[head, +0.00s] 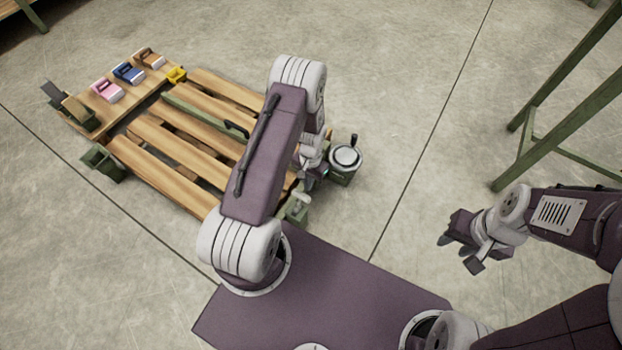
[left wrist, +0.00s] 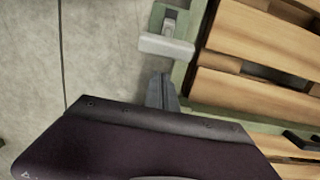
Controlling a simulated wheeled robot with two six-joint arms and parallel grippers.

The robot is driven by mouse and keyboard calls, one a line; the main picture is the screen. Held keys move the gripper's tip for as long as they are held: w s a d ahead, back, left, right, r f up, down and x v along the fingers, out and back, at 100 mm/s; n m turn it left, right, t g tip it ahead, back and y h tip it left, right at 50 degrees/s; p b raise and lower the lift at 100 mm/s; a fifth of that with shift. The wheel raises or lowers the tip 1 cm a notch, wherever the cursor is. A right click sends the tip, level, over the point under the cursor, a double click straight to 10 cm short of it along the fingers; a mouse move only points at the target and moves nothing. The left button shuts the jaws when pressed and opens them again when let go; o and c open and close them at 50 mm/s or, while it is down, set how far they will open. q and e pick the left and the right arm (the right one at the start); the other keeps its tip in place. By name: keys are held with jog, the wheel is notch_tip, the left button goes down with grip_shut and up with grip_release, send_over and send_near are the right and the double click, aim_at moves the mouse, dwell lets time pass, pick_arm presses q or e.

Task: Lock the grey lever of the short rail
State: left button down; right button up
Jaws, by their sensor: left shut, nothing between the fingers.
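The grey lever (head: 301,199) sits on a green bracket (head: 297,213) at the near right corner of the slatted wooden pallet. In the left wrist view the lever (left wrist: 166,46) is a pale T-shaped handle on the green short rail (left wrist: 194,60). My left gripper (head: 313,182) is beside that corner, partly hidden by my own arm. Its closed fingers (left wrist: 161,92) point at the lever from just below it in the wrist view, with a small visible gap. My right gripper (head: 463,248) is open and empty, away to the right over bare floor.
A green post with a round grey top (head: 346,157) stands close to my left gripper. A long green rail (head: 200,118) with a black handle (head: 237,129) crosses the pallet (head: 160,170). A green table frame (head: 560,120) stands at right.

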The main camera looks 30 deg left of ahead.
pick_arm(q)
jog(key=shift+s+a+r+b, duration=0.15)
jog(key=shift+s+r, duration=0.2)
jog(key=shift+s, duration=0.2)
jog(key=shift+s+d+r+b, duration=0.15)
jog(key=shift+s+r, duration=0.2)
jog(key=shift+s, duration=0.2)
jog(key=shift+a, duration=0.1)
